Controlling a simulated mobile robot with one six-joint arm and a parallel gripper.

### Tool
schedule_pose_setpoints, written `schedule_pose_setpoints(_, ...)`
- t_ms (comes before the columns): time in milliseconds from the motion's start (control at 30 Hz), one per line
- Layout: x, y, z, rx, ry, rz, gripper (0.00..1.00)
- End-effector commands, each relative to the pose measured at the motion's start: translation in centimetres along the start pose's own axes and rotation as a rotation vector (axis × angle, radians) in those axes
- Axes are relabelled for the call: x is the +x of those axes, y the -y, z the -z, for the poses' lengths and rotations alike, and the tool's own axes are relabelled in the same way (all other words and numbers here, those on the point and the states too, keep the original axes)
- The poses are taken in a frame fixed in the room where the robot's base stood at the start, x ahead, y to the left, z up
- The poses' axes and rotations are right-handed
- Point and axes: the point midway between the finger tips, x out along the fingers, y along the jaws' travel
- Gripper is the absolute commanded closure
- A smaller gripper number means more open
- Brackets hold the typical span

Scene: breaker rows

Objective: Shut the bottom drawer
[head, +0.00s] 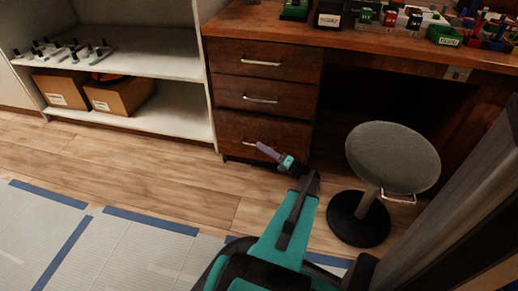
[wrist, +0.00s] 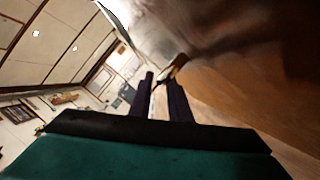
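The bottom drawer (head: 238,130) is the lowest of three dark wood drawers under the desk. Its front looks close to flush with the drawers above; I cannot tell whether a small gap is left. My gripper (head: 261,147) is right in front of the drawer's face, over the place of its handle, which it mostly hides in the head view. In the wrist view two dark fingers (wrist: 161,80) stand a little apart. A pale metal bar, probably the handle (wrist: 180,66), shows at their tips. I cannot tell whether they clamp it.
The middle drawer (head: 235,92) and top drawer (head: 235,56) look shut. A round grey stool (head: 393,155) stands close to the right of my arm. A white shelf (head: 150,50) is at the left. The wood floor (head: 130,160) left of my arm is clear.

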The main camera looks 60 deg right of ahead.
Motion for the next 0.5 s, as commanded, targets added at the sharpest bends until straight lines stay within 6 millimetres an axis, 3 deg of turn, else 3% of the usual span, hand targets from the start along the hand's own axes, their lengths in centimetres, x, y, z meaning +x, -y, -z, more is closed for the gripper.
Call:
schedule_pose_setpoints(200, 1.9, 0.0, 0.0, -0.001, 0.000, -0.001, 0.83)
schedule_pose_setpoints(500, 2.3, -0.1, 0.0, 0.000, 0.000, -0.001, 0.83)
